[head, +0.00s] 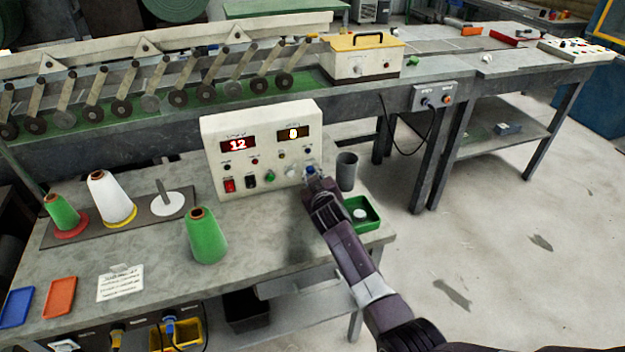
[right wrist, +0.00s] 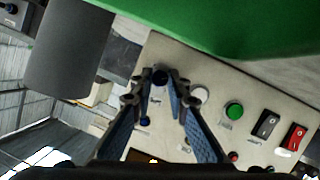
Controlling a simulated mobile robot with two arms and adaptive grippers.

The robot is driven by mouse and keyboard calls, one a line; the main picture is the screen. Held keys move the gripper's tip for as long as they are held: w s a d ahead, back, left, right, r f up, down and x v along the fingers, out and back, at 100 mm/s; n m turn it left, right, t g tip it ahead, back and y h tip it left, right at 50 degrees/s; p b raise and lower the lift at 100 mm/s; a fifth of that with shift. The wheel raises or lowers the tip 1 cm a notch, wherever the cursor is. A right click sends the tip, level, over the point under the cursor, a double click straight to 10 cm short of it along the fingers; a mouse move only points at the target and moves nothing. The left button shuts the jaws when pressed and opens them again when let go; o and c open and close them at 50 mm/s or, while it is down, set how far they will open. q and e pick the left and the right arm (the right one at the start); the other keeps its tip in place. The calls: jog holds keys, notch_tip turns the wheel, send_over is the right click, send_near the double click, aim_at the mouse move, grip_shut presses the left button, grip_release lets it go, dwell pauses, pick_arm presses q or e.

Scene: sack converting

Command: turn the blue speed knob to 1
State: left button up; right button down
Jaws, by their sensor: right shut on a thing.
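The white control box (head: 213,150) stands on the work table, with two lit red displays reading 12 and 8. The blue speed knob (head: 311,170) is at the lower right of its face. My right gripper (head: 313,178) reaches it from the front. In the right wrist view the fingertips (right wrist: 161,82) close around the dark blue knob (right wrist: 160,75), one on each side. The knob's pointer and scale marks are too small to read. My left gripper is not in view.
A grey cup (head: 347,171) stands just right of the box, and a green tray (head: 371,224) lies close beside my right arm. A green thread cone (head: 206,238) stands in front of the box.

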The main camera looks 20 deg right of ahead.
jog(key=shift+a+f+n+h+b, duration=0.1)
jog(key=shift+f+n+h+b, duration=0.25)
jog(key=shift+n+b, duration=0.35)
jog(key=shift+r+t+b, duration=0.25)
jog(key=shift+t+b, duration=0.05)
jog(key=shift+b, duration=0.2)
jog(key=shift+n, duration=0.3)
jog(key=c, duration=1.8)
grip_release()
jog(key=shift+c, duration=0.2)
jog(key=v, duration=1.2)
jog(key=shift+a, duration=0.2)
